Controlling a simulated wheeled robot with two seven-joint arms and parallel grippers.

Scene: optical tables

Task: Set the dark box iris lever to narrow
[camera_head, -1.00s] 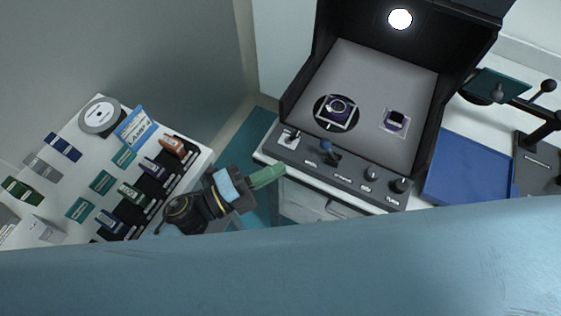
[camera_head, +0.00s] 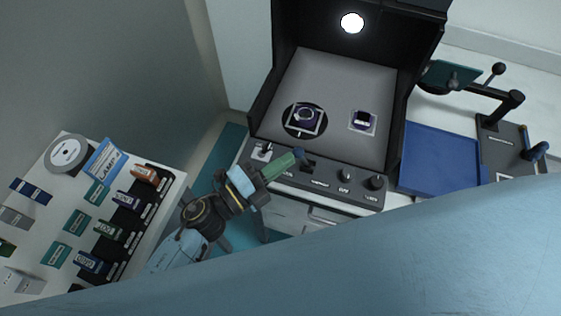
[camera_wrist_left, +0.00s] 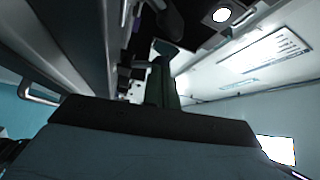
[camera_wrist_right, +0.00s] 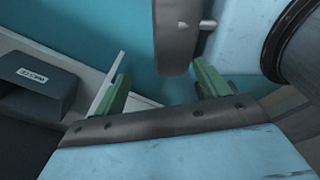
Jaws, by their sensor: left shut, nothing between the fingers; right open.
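The dark box (camera_head: 262,95) stands open, with a strip of controls (camera_head: 325,183) along its front. The small labels are too blurred to tell which control is the iris.
Other controls are a small lever (camera_head: 265,150) to the left and black knobs (camera_head: 376,182) to the right. A blue tray (camera_head: 440,162) and a black stand (camera_head: 510,105) are right of the box. A side table (camera_head: 45,222) with labelled blocks is left. My pale blue arm covers the front.

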